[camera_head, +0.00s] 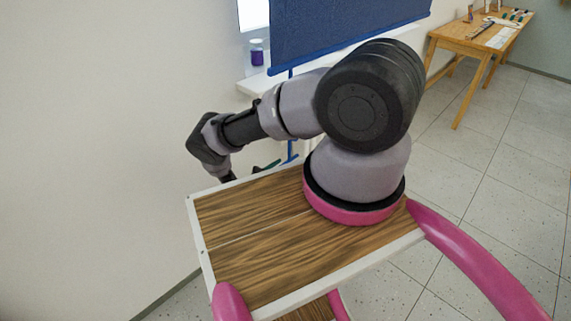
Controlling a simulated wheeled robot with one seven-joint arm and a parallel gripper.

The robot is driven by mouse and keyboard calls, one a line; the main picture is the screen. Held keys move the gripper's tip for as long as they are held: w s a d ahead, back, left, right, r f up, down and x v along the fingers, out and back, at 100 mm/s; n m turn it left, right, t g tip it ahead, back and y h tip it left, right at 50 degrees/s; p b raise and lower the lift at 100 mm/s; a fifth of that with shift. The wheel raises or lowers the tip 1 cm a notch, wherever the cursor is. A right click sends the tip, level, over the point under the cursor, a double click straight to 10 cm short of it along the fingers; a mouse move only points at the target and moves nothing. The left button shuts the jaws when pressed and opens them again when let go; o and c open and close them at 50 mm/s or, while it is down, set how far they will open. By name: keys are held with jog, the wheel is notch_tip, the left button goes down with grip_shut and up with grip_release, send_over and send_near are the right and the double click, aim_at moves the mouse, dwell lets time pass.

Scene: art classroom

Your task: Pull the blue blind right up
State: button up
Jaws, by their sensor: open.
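The blue blind (340,30) hangs in front of the window at the top of the view, its bottom bar tilted in the picture. A thin blue strip, which looks like its pull, shows below the blind near the bar's left end and again lower down (291,152); my arm covers the stretch between. My gripper (230,177) is open at the end of my bent arm, left of this strip. It is mostly hidden behind the wooden top, so its fingers are not clearly seen. A small dark green piece beside the strip is unclear. I see no contact between gripper and strip.
A white sill (258,84) runs under the blind, with a purple-filled jar (257,52) at its left. A wooden table (488,42) with art supplies stands at the upper right. The tiled floor between is clear. A plain wall fills the left.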

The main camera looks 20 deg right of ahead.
aim_at(286, 162)
jog(key=shift+x, duration=1.65)
grip_shut()
jog(key=shift+s, duration=0.1)
